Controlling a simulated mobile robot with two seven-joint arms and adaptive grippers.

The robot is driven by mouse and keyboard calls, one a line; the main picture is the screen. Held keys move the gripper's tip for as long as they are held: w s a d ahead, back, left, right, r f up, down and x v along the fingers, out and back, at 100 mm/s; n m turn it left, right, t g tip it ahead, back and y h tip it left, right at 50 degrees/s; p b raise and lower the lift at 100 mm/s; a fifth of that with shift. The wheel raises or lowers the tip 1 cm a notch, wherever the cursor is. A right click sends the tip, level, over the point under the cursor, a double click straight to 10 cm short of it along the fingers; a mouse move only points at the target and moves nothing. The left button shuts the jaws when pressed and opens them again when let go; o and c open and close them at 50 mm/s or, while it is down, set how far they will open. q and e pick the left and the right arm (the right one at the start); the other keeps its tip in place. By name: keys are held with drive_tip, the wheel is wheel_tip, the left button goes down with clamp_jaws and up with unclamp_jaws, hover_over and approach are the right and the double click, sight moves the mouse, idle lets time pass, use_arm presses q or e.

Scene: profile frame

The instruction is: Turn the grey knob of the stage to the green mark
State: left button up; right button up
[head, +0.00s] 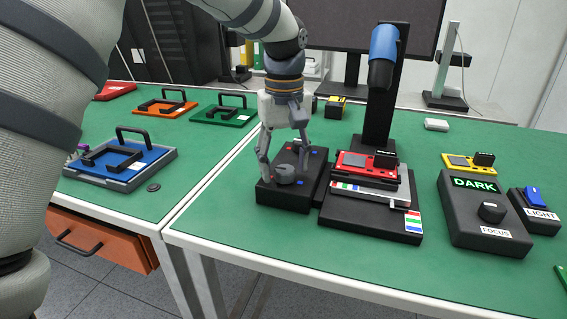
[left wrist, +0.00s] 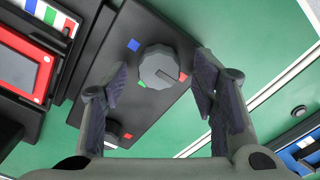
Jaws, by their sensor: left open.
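The grey knob (head: 284,174) sits on top of a black control box (head: 290,200) beside the stage (head: 372,215). In the left wrist view the knob (left wrist: 158,67) is round and faceted, and a dark line on it points right, towards one finger. A green mark (left wrist: 141,84) lies at its lower left and a blue mark (left wrist: 133,45) at its upper left. My left gripper (head: 283,172) reaches down over the box. In the left wrist view its fingers (left wrist: 160,78) are open on either side of the knob, with gaps visible. My right gripper is not in view.
A second dark knob (left wrist: 112,127) with a red mark is partly hidden by a finger. A red board (head: 366,166) rests on the stage, under a blue-headed post (head: 384,45). The FOCUS box (head: 485,215) stands right. Trays (head: 120,165) lie on the left table.

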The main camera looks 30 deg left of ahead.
use_arm(q)
drive_tip(key=shift+f, duration=0.3)
drive_tip(key=c, duration=1.2)
drive_tip(key=shift+o, duration=0.2)
drive_tip(key=shift+m, duration=0.3)
drive_tip(key=m, duration=0.4)
drive_tip(key=shift+w, duration=0.1)
drive_tip(key=m, duration=0.4)
drive_tip(key=shift+d+m, duration=0.1)
drive_tip(key=shift+m, duration=0.2)
drive_tip(key=m, duration=0.4)
drive_tip(key=shift+m, duration=2.1)
drive_tip(key=shift+d+m, duration=0.1)
drive_tip(key=shift+m, duration=0.2)
